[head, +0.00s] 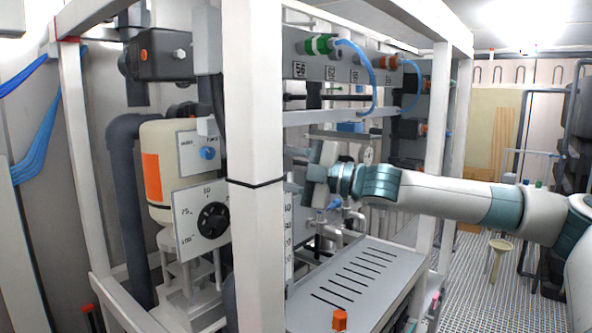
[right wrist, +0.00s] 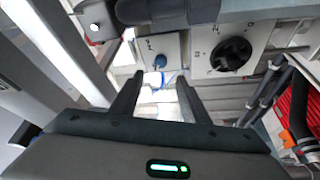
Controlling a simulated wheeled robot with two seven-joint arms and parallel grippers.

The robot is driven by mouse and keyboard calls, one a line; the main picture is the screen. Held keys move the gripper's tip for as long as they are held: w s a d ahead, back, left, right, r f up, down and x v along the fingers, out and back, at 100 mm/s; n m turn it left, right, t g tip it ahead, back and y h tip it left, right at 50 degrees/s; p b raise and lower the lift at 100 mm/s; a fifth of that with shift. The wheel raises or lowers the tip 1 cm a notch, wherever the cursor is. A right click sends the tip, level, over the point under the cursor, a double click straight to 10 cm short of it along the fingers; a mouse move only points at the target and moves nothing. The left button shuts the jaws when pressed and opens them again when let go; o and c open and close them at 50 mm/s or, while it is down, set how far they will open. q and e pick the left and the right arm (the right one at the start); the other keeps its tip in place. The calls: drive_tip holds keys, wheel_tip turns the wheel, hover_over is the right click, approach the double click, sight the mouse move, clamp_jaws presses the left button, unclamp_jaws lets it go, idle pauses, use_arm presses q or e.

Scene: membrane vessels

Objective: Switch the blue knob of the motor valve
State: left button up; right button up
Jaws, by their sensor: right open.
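A small round blue knob (head: 207,153) sits on a light grey plate of the motor valve, left of the white post in the head view. A blue knob on a grey plate also shows in the right wrist view (right wrist: 159,61), just beyond my fingertips. My right gripper (right wrist: 160,82) is open and empty, its two fingers on either side of the line to that knob and apart from it. In the head view my right gripper (head: 317,178) is right of the post; its fingers cannot be made out clearly. My left gripper is not in view.
A black dial (head: 213,220) on a white scale plate is below the blue knob; a black dial also shows in the wrist view (right wrist: 231,53). The white post (head: 255,200) stands between dial and arm. A slotted grey panel (head: 355,283) lies below the arm.

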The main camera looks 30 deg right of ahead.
drive_tip(key=v, duration=0.6)
drive_tip(key=shift+s+d, duration=0.25)
drive_tip(key=shift+f, duration=0.15)
drive_tip(key=shift+s, duration=0.1)
idle(0.4)
